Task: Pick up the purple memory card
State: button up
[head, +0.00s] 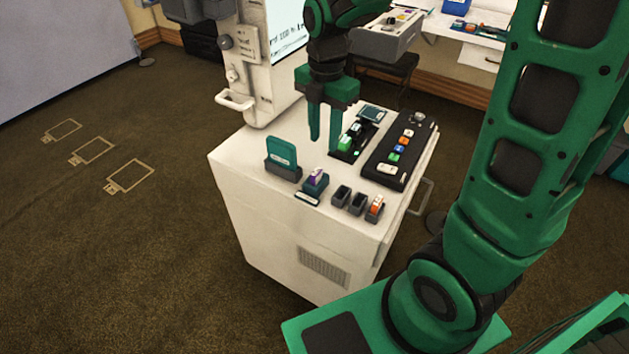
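The purple memory card (316,176) stands in a small dark holder (312,190) near the front edge of the white cabinet top. The card shows purple with a pale patch. My gripper (324,143) points down above the cabinet top, behind and a little above the card in the picture. Its two green fingers are apart with nothing seen between them. The gripper does not touch the card.
A teal card (282,151) stands in a holder left of the purple card. Small dark holders (341,196), one with an orange card (376,205), stand to its right. A black button panel (401,152) and a dark tray with green items (349,141) lie behind.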

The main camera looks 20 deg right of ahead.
jog(key=a+n, duration=0.2)
send_over(316, 171)
jog(key=f, duration=0.5)
jog(key=shift+w+d+f, duration=0.1)
jog(key=shift+w+f, duration=0.05)
jog(key=shift+w, duration=0.1)
jog(key=shift+s+f, duration=0.15)
jog(key=shift+f, duration=1.4)
jog(key=shift+s+f, duration=0.1)
jog(key=shift+f, duration=1.4)
grip_shut()
